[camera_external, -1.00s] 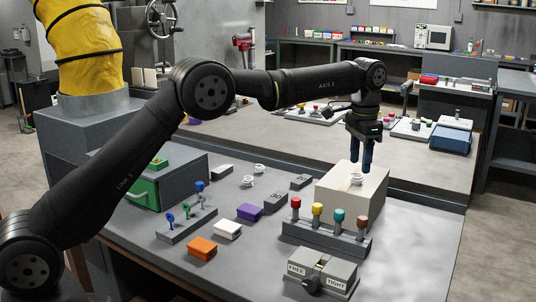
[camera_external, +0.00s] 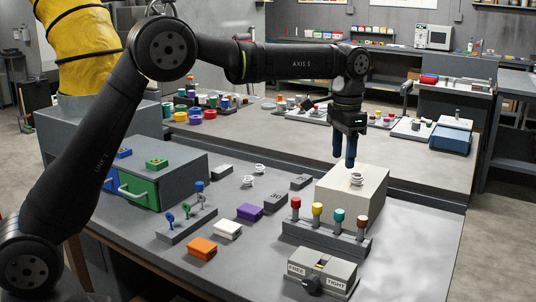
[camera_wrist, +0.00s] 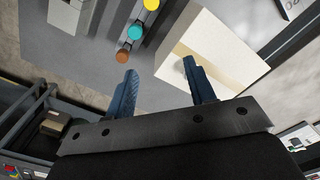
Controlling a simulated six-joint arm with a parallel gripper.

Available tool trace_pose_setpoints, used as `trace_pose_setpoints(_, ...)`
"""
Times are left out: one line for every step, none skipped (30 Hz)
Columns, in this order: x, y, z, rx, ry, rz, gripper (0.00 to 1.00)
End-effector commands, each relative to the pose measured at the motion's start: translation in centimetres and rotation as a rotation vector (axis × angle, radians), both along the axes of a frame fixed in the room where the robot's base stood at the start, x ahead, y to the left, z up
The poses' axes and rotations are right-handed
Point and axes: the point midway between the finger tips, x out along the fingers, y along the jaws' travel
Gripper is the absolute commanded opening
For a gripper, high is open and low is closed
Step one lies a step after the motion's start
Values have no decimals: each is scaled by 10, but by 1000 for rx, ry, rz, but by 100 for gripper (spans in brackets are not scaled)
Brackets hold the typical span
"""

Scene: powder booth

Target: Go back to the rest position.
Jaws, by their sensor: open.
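My gripper (camera_external: 343,163) hangs over the back left of the cream box (camera_external: 371,204), with its blue fingers pointing down. In the wrist view the two blue fingers (camera_wrist: 160,90) are apart with nothing between them. A small white coil-like piece (camera_external: 356,180) sits on top of the cream box, just below and to the right of the fingertips, with a gap between them. The cream box also shows in the wrist view (camera_wrist: 205,50), where a finger hides part of its top.
A rack with coloured knobs (camera_external: 318,238) stands in front of the box, and a FREE/TIGHT block (camera_external: 320,273) in front of that. Purple (camera_external: 250,212), white (camera_external: 227,230) and orange (camera_external: 202,248) blocks lie left. A grey cabinet with a green drawer (camera_external: 138,188) stands farther left.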

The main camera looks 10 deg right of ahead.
Motion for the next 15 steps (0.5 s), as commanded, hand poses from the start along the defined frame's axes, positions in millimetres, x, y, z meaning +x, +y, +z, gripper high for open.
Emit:
trace_pose_setpoints(8,7,-3,1,0,8,50)
trace_pose_setpoints(12,11,-5,1,0,12,50)
trace_pose_setpoints(18,16,-8,1,0,18,50)
trace_pose_setpoints(22,20,-10,1,0,21,50)
trace_pose_setpoints(26,23,-12,0,0,25,50)
trace_pose_setpoints(32,29,-15,2,1,31,50)
trace_pose_setpoints(36,33,-17,1,0,35,50)
trace_pose_setpoints(39,37,-19,1,0,38,50)
trace_pose_setpoints(44,43,-21,1,0,43,50)
trace_pose_setpoints(48,47,-24,1,0,47,50)
trace_pose_setpoints(52,51,-26,0,0,51,50)
trace_pose_setpoints(56,57,-29,2,1,56,50)
trace_pose_setpoints(60,62,-30,1,0,61,50)
trace_pose_setpoints(63,66,-32,0,0,65,50)
trace_pose_setpoints(68,72,-35,1,0,69,50)
